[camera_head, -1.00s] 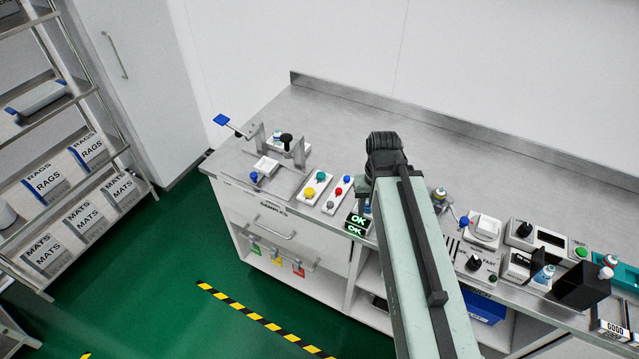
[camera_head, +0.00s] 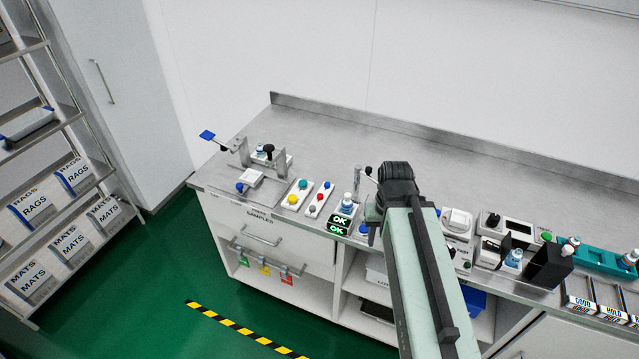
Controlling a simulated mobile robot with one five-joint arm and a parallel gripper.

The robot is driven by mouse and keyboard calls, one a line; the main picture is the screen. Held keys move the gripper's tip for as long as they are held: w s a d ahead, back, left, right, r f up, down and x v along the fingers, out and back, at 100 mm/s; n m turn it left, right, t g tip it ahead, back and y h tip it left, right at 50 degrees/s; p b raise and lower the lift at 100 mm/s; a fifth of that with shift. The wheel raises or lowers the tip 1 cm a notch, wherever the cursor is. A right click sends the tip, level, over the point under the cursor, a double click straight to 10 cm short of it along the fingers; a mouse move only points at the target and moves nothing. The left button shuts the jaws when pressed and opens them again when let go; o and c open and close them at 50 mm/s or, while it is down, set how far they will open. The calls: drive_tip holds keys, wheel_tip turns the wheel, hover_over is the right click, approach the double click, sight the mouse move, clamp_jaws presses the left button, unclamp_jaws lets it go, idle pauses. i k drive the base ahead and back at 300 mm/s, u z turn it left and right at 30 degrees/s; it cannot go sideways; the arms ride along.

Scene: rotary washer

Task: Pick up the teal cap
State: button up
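A small round teal cap (camera_head: 303,184) sits on a white plate (camera_head: 298,193) on the steel bench, left of my arm. A yellow cap (camera_head: 292,199) sits on the same plate, nearer the front edge. The teal cap is uncovered and nothing touches it from above. My gripper (camera_head: 371,223) is to the right of the plate, clear of the teal cap, mostly hidden behind the dark end of my arm. Its fingers are too small and covered to show whether they are open.
A second plate with blue, red and grey caps (camera_head: 320,197) lies between the teal cap and my arm. A bottle (camera_head: 347,201) stands behind green OK displays (camera_head: 339,224). A metal fixture (camera_head: 258,165) stands left. The bench (camera_head: 325,140) behind is clear.

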sight(302, 184)
drive_tip(key=z, duration=1.75)
drive_tip(key=k, duration=1.9)
drive_tip(key=u, duration=2.2)
drive_tip(key=i, duration=2.7)
drive_tip(key=z, duration=0.05)
